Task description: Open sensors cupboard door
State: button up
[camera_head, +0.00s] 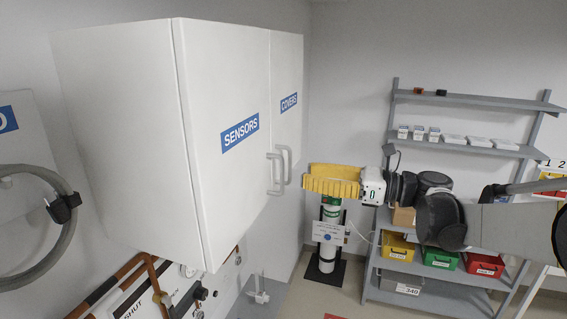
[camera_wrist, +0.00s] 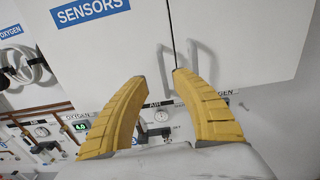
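The sensors cupboard door (camera_head: 222,85) is white with a blue SENSORS label (camera_head: 240,132) and looks shut. Its pale upright bar handle (camera_head: 273,174) is near its right edge, beside the seam; it also shows in the wrist view (camera_wrist: 161,66). My gripper (camera_head: 306,181) has yellow ribbed fingers and is in front of the handles, seemingly a little apart from them. In the wrist view my gripper (camera_wrist: 160,78) is open and empty, its fingertips appearing either side of the sensors handle's line. Part of that handle's lower end is hard to make out.
The covers door (camera_head: 286,75) with its own handle (camera_head: 287,165) adjoins on the right, close to one fingertip. Pipes and a gas panel (camera_wrist: 80,125) are below the cupboard. A grey shelf rack (camera_head: 470,100) with bins stands at the right; a cylinder (camera_head: 329,235) stands behind my gripper.

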aim_at(284, 171)
jog(key=p+x, duration=0.1)
jog(key=x, duration=0.6)
jog(key=shift+w+f, duration=0.1)
jog(key=shift+w, duration=0.15)
jog(key=shift+c, duration=0.2)
grip_shut()
